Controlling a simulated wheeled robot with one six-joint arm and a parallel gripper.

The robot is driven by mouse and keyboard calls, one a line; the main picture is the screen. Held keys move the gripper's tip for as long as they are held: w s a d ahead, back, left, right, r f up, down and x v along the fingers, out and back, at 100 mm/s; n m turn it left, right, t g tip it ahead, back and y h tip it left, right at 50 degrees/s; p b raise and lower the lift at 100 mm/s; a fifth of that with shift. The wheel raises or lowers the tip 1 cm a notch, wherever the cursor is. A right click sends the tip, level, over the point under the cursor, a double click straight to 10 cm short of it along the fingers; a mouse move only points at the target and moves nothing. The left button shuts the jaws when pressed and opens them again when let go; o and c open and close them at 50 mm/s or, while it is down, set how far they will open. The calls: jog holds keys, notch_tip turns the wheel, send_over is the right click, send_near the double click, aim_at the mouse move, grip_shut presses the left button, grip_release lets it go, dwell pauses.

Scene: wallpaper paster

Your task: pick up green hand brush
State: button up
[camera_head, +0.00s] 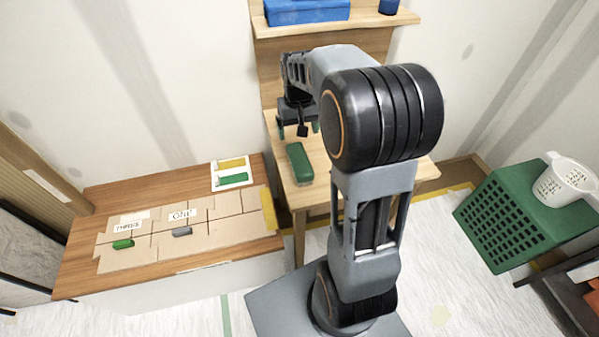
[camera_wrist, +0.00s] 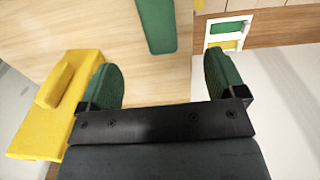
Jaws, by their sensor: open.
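The green hand brush (camera_head: 299,163) appears to be the long green block lying on the small wooden table (camera_head: 277,129). In the wrist view a green block (camera_wrist: 157,25), likely the same brush, lies beyond the fingertips, between them from side to side and cut off by the top edge. My gripper (camera_head: 298,129) is above the table, just behind the brush in the head view. In the wrist view my gripper (camera_wrist: 164,80) has its two green-padded fingers wide apart with nothing between them. The brush is apart from both fingers.
A yellow block-shaped thing (camera_wrist: 50,110) lies left of my fingers. A low wooden bench (camera_head: 75,260) bears cardboard, a small green piece (camera_head: 122,244), a grey piece (camera_head: 182,231) and a colour card (camera_head: 217,172). A green crate (camera_head: 490,215) stands right; a shelf (camera_head: 370,22) hangs above.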

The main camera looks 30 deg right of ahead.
aim_at(300, 158)
jog(key=f, duration=0.6)
jog(key=f+b, duration=0.1)
jog(key=f, duration=0.2)
jog(key=shift+w+d+f, duration=0.15)
jog(key=shift+w+d, duration=0.1)
jog(key=shift+s+f, duration=0.15)
jog(key=shift+f, duration=2.65)
jog(key=shift+c, duration=0.4)
jog(key=c, duration=1)
jog(key=shift+r, duration=0.15)
